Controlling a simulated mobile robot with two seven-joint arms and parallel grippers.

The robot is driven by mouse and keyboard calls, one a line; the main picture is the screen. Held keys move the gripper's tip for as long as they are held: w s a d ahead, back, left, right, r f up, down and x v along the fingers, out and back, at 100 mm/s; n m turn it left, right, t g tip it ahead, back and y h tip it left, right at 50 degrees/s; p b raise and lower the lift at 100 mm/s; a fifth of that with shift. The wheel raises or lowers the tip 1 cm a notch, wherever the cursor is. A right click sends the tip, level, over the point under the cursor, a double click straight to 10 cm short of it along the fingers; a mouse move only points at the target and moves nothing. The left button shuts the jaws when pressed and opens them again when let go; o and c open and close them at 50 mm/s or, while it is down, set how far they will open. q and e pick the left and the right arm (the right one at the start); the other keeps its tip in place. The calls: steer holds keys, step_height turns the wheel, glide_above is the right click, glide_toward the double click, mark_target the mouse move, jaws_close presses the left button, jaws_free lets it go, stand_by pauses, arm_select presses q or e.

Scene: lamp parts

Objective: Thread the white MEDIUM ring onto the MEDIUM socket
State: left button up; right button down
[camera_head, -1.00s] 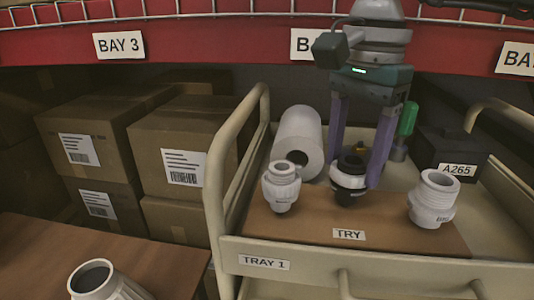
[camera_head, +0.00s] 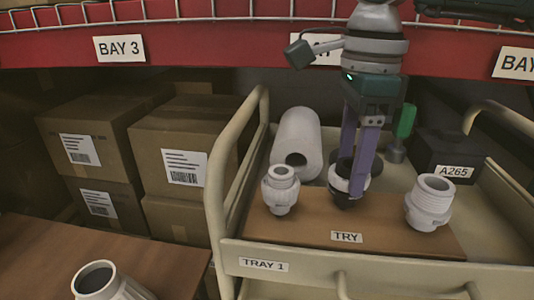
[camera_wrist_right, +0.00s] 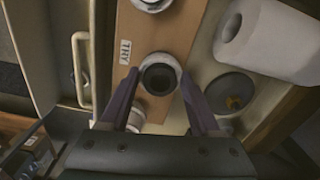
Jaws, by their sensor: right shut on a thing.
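A black socket (camera_head: 343,166) stands upright in the middle of the brown board, with the white ring (camera_head: 339,184) around it. My right gripper (camera_head: 352,180) reaches down from above, one finger in front of the socket and one behind it. In the right wrist view, the gripper (camera_wrist_right: 160,78) has a finger on each side of the white ring (camera_wrist_right: 158,57), shut on it, with the dark socket opening (camera_wrist_right: 158,77) inside. The front finger hides part of both. I cannot tell how firmly the ring is seated. My left gripper is not in view.
A smaller white fitting (camera_head: 281,190) stands left on the board (camera_head: 300,225), a larger one (camera_head: 430,203) right. Behind are a white roll (camera_head: 298,140), a green-handled thing (camera_head: 405,121) and a dark box (camera_head: 440,150). Another white part (camera_head: 100,281) is at lower left.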

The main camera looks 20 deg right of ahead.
steer(key=m, duration=0.3)
steer(key=shift+s+d+f+p, duration=0.1)
steer(key=shift+f+p, duration=0.05)
steer(key=shift+p, duration=0.25)
steer(key=m, duration=0.2)
steer(key=shift+m, duration=0.4)
steer(key=shift+f, duration=0.1)
steer(key=m+p, duration=0.1)
steer(key=m, duration=0.2)
steer(key=shift+m+p, duration=0.3)
steer(key=m, duration=0.2)
steer(key=shift+m+p, duration=0.3)
steer(key=shift+p, duration=0.05)
steer(key=shift+m, duration=0.6)
